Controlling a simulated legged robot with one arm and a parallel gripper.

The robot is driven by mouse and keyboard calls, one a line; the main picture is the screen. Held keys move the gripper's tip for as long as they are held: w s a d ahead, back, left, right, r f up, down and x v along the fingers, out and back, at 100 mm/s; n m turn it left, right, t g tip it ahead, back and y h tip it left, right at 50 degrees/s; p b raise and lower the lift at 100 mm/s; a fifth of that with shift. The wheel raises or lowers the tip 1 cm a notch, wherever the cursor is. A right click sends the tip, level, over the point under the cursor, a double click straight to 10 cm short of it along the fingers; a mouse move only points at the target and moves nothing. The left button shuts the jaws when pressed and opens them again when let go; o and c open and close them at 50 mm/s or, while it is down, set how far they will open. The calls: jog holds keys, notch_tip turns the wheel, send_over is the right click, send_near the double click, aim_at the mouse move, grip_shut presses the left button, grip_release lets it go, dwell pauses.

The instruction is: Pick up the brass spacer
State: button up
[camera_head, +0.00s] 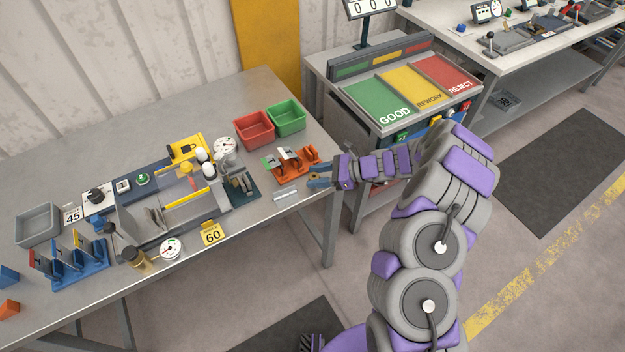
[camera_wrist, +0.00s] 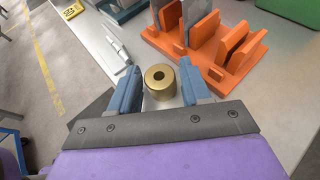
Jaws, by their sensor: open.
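The brass spacer (camera_wrist: 159,84) is a short gold cylinder with a hole in its top. It stands upright on the grey table in the wrist view. My gripper (camera_wrist: 155,72) is open, with one blue finger on each side of the spacer. A gap shows between the spacer and the left finger, and a narrower one at the right finger. In the head view my gripper (camera_head: 319,176) is low over the table's right end, and I cannot make out the spacer there.
An orange slotted rack (camera_head: 291,163) stands just beyond my gripper. A small silver strip (camera_head: 285,194) lies to its left. Red (camera_head: 254,130) and green (camera_head: 286,117) bins stand behind. The bending fixture (camera_head: 180,200) fills the middle of the table. The table's right edge is close.

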jog(key=shift+d, duration=0.35)
jog(key=c, duration=0.5)
jog(key=shift+c, duration=1.3)
jog(key=shift+a+r, duration=0.1)
jog(key=shift+a, duration=0.1)
jog(key=shift+c, duration=0.4)
